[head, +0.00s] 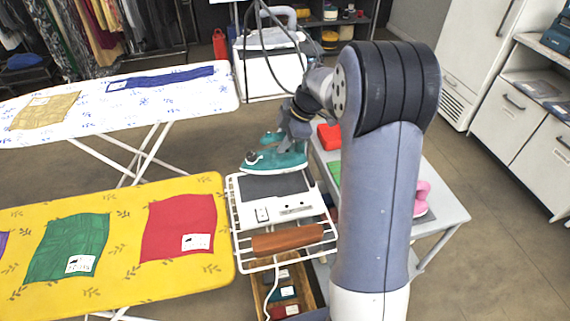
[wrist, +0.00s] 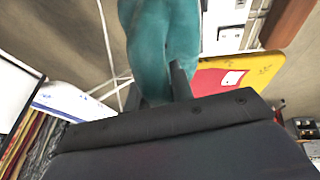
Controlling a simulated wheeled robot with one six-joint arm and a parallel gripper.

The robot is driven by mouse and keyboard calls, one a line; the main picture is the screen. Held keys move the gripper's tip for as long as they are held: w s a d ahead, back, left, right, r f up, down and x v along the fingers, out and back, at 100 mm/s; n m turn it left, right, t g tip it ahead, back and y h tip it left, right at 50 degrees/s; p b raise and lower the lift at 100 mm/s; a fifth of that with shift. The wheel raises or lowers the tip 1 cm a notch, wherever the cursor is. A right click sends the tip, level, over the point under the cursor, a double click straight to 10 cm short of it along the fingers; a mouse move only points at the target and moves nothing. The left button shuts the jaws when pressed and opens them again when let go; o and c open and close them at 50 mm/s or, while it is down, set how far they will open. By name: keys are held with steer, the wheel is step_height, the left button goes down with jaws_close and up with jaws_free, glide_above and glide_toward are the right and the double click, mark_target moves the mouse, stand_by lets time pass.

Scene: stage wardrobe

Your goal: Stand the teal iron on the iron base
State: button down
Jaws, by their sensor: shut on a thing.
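The teal iron (head: 279,160) is in my gripper (head: 292,130), which is shut on it. It looks roughly level in the head view, sole down, at the back edge of the iron base's dark plate. The iron base (head: 245,213) is a white unit with a dark grey top plate (head: 274,187). I cannot tell whether the iron touches the plate or hangs just above it. In the wrist view, the teal iron (wrist: 160,40) fills the top middle between the fingers (wrist: 158,88), and its lower part is out of frame.
The base stands at the end of a yellow ironing board (head: 120,285) with cloths on it. A white wire rack (head: 332,235) holds a brown roll (head: 290,238). Behind my arm, a pale table (head: 440,208) carries a pink iron (head: 422,197). A white ironing board (head: 60,115) lies left.

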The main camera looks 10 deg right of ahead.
mark_target(282, 159)
steer(key=shift+f+p, duration=0.4)
steer(key=shift+f, duration=3.25)
steer(key=shift+f+b, duration=0.2)
steer(key=shift+b, duration=0.1)
steer(key=c, duration=1.2)
jaws_free()
steer(key=shift+a, duration=0.1)
steer(key=shift+c, duration=0.2)
steer(key=shift+r, duration=0.1)
steer(key=shift+r+p, duration=0.2)
steer(key=shift+p, duration=0.25)
steer(key=b+v, duration=0.1)
steer(key=v, duration=1)
steer(key=shift+s+r, duration=0.1)
steer(key=shift+r, duration=0.25)
